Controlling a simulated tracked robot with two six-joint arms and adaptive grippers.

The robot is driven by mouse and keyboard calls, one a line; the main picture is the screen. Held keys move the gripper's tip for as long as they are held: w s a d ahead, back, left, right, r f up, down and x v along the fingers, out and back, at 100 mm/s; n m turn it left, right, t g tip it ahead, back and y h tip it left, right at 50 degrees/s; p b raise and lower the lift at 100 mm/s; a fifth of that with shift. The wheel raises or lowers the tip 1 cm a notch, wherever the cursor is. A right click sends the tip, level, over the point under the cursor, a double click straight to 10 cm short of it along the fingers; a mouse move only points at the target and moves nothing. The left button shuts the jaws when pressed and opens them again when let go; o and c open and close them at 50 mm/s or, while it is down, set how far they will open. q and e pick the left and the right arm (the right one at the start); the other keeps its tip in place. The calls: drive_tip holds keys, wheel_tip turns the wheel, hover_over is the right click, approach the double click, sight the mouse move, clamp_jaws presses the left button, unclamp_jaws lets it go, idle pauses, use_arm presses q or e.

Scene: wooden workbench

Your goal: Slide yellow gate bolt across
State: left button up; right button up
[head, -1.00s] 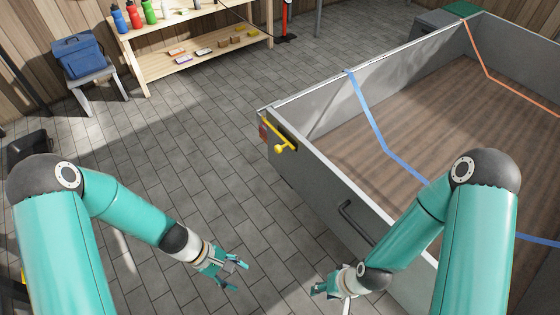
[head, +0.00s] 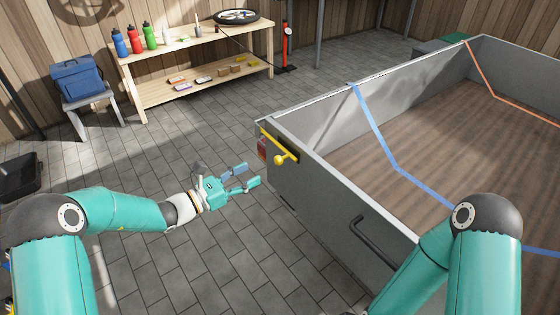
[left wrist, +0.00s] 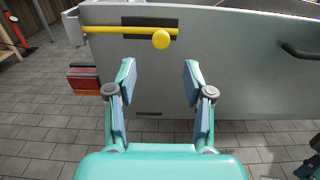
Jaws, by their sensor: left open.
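The yellow gate bolt (head: 279,146) lies along the near left corner of the grey trailer's end panel. It is a rod with a round knob (left wrist: 161,40) and crosses a dark slot plate. My left gripper (head: 250,175) is open and empty, left of the bolt and apart from it, its fingers pointing at the trailer. In the left wrist view the knob shows beyond and above the gap between the open fingertips (left wrist: 158,75). My right gripper is cut off below the head view; a small dark and teal part at the left wrist view's lower right edge is unclear.
The trailer (head: 330,205) has a dark handle (head: 375,240) on its end panel and a red lamp (left wrist: 84,78) below the bolt's left end. A wooden bench (head: 190,60) stands at the back left. Paved floor (head: 150,260) is clear around my left gripper.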

sight(279, 159)
use_arm(q)
drive_tip(key=b+x, duration=0.1)
drive_tip(key=x, duration=1)
drive_tip(key=shift+a, duration=0.1)
clamp_jaws()
